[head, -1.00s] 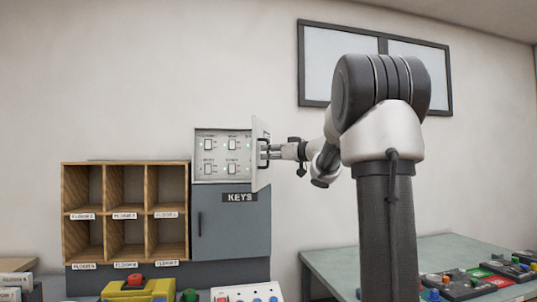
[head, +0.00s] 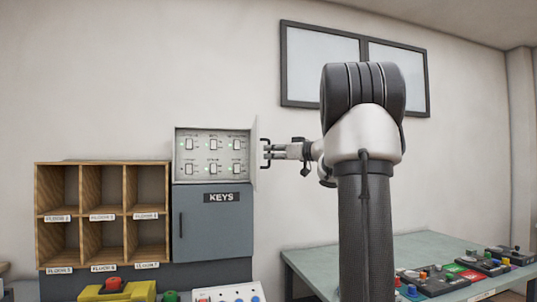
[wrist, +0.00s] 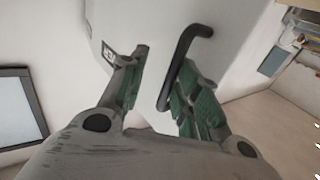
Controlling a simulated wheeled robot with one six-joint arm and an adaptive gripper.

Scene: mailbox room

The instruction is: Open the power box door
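The power box (head: 213,155) hangs above the grey key cabinet, with its switch panel and several switches exposed. Its door (head: 254,160) stands swung out on the right side, seen nearly edge-on. In the wrist view the pale door panel (wrist: 235,35) fills the upper middle, and its dark bar handle (wrist: 188,50) runs down between my fingers, close to the right one. My gripper (wrist: 165,85) has its green-padded fingers apart, with a gap on the left of the handle. In the head view my gripper (head: 272,150) is at the handle side of the door.
A wooden pigeonhole shelf (head: 103,165) stands left of the grey KEYS cabinet (head: 213,222). A table (head: 330,262) with several button boxes is at the lower right. A yellow box (head: 118,291) and other button boxes sit below.

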